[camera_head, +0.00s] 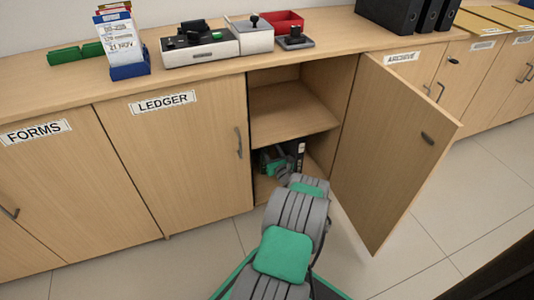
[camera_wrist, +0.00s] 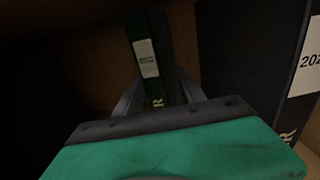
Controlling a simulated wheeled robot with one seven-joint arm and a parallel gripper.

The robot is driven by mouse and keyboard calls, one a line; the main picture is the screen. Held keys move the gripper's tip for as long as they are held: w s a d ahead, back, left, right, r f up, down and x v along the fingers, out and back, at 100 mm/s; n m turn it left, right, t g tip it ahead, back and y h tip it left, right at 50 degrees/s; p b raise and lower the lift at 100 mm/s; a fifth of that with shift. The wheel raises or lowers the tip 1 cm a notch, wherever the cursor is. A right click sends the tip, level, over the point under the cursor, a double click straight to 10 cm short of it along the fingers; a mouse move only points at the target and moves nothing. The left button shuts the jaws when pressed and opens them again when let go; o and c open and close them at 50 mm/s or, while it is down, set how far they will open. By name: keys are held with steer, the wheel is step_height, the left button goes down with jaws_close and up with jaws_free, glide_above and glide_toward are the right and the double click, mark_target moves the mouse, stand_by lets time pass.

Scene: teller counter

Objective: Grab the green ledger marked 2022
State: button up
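A narrow dark green ledger (camera_wrist: 143,30) stands upright inside the cabinet, centred in the wrist view. A white label (camera_wrist: 146,58) is on its spine, its print too small and dim to read. My gripper (camera_wrist: 160,84) has one finger on each side of this ledger. Whether the fingers touch it I cannot tell. In the head view my gripper (camera_head: 278,160) reaches into the lower compartment of the open cabinet, and my arm hides much of what is there.
A dark binder (camera_wrist: 245,50) with a white label starting "202" stands close on the right. A black binder with a white label (camera_head: 300,152) shows in the compartment. The shelf (camera_head: 290,112) is above my gripper. The open door (camera_head: 390,150) stands right of my arm.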

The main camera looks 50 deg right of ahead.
jaws_close()
stand_by(1.0)
steer(key=shift+r, duration=0.2)
